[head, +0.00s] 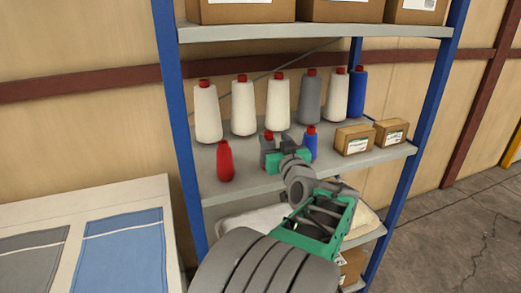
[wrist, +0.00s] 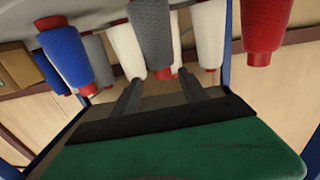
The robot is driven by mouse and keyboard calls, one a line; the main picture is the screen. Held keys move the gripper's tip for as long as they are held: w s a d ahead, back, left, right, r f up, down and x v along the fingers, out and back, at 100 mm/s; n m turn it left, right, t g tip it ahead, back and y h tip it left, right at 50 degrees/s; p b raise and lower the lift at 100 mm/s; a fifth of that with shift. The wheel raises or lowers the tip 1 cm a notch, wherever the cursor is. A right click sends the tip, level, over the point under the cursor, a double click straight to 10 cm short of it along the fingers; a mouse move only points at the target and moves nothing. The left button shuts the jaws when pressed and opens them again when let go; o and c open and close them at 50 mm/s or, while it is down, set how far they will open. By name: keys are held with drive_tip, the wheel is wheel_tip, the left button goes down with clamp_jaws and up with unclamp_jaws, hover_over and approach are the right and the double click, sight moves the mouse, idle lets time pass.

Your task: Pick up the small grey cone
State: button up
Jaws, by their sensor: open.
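The small grey cone (head: 265,147) with a red top stands on the middle shelf (head: 240,187), in the front row between a small red cone (head: 225,161) and a small blue cone (head: 310,143). My gripper (head: 277,158) is in front of it and hides part of it in the head view. In the wrist view, which is upside down, the small grey cone (wrist: 151,35) hangs straight ahead, with its red top between the tips of my two dark fingers (wrist: 160,78). The fingers are apart. I see no contact, and the exact depth gap is unclear.
Tall white, grey and blue cones (head: 243,105) stand in a row behind. Two small cardboard boxes (head: 354,140) sit at the shelf's right. Large boxes are on the shelf above (head: 320,32). A blue post (head: 178,120) bounds the left side. A table (head: 85,200) is at lower left.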

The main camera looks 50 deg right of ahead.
sight(267, 132)
drive_tip(key=p+x, duration=0.1)
drive_tip(key=x, duration=0.2)
drive_tip(key=p+x, duration=0.2)
drive_tip(key=x, duration=0.2)
drive_tip(key=shift+w+a, duration=0.15)
drive_tip(key=shift+a, duration=0.2)
drive_tip(key=shift+w+d+f, duration=0.1)
drive_tip(key=shift+w+d, duration=0.1)
drive_tip(key=shift+s, duration=0.1)
clamp_jaws()
idle(0.6)
